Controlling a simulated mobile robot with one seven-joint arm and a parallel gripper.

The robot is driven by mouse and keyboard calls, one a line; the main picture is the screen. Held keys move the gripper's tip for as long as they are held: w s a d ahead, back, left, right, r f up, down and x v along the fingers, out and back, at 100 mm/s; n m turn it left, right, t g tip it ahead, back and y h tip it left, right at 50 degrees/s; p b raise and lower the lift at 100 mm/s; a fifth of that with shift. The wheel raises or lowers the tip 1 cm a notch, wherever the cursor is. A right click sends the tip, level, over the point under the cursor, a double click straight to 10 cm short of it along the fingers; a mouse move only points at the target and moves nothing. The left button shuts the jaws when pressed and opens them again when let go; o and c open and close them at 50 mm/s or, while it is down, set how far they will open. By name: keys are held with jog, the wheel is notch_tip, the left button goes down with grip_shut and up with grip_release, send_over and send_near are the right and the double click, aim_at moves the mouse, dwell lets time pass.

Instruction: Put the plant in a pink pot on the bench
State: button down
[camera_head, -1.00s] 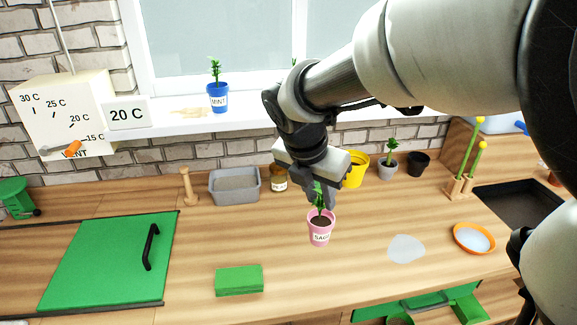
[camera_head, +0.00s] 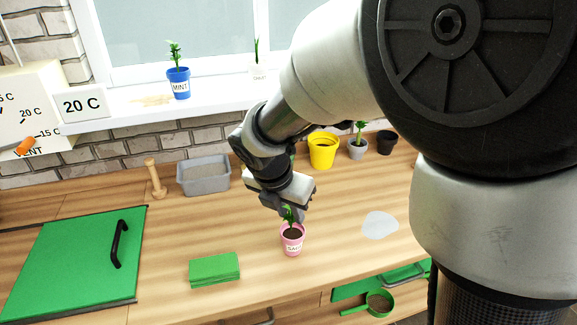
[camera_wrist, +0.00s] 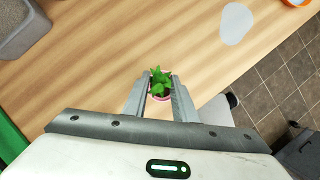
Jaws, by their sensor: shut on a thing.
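The plant in a pink pot (camera_head: 292,247) has green leaves, dark soil and a white label. It stands upright over the wooden bench (camera_head: 345,200), near its front part. My gripper (camera_head: 289,211) points down and is shut on the plant in a pink pot. In the wrist view the leaves (camera_wrist: 160,82) show between the two fingers, with a little pink rim around them. Whether the pot's base touches the bench or hangs just above it, I cannot tell.
A green block (camera_head: 214,268) lies left of the pot, and a pale flat patch (camera_head: 380,225) lies to its right. A grey tray (camera_head: 204,178), a wooden peg (camera_head: 155,178) and a yellow pot (camera_head: 323,150) stand behind. Bare bench lies around the pot.

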jog(key=shift+f, duration=0.1)
jog(key=c, duration=1.4)
grip_release()
jog(key=shift+c, duration=0.2)
jog(key=shift+a+r, duration=0.1)
jog(key=shift+r, duration=0.4)
jog(key=p+v, duration=0.2)
jog(key=v, duration=0.9)
jog(key=s+d+r+m+t+y, duration=0.1)
jog(key=s+d+m, duration=0.6)
jog(key=m, duration=0.8)
jog(key=s+d+r+m+y, duration=0.1)
jog(key=s+d+m, duration=0.6)
jog(key=m, duration=0.8)
jog(key=shift+d+r+t, duration=0.4)
jog(key=shift+d+r, duration=0.3)
jog(key=shift+r, duration=0.2)
